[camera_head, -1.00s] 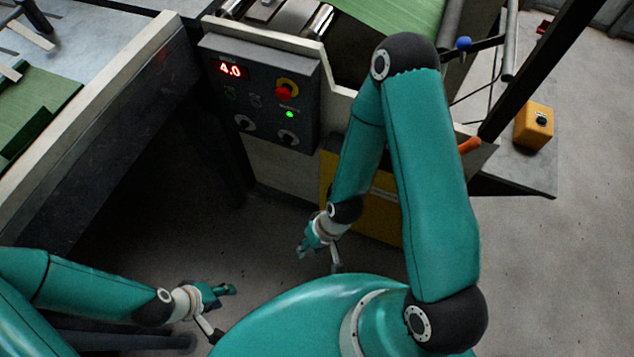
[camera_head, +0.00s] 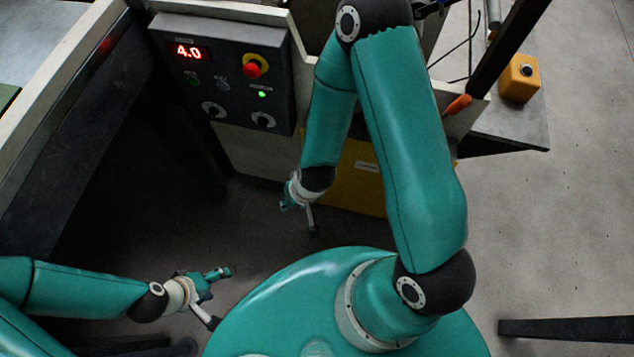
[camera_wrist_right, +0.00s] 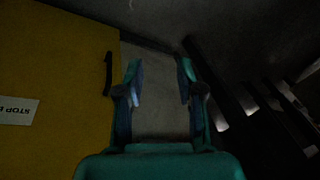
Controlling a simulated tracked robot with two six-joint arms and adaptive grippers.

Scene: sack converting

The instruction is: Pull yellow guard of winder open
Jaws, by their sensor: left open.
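The yellow guard (camera_head: 355,187) of the winder is a flat panel low on the machine, partly hidden behind my right arm in the head view. It fills the left of the right wrist view (camera_wrist_right: 50,110), with a white label and a dark upright handle (camera_wrist_right: 108,73) near its edge. My right gripper (camera_wrist_right: 160,80) is open and empty, its left finger just right of the handle and not around it. In the head view my right gripper (camera_head: 287,203) is small, left of the guard. My left gripper (camera_head: 218,273) is open and empty, low over the floor, away from the guard.
A control panel (camera_head: 225,70) with a red 4.0 display, a red stop button and a green light is above and left of the guard. An orange handle (camera_head: 457,104) and a yellow button box (camera_head: 519,78) are at the right. Grey floor (camera_head: 560,230) is mostly clear there.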

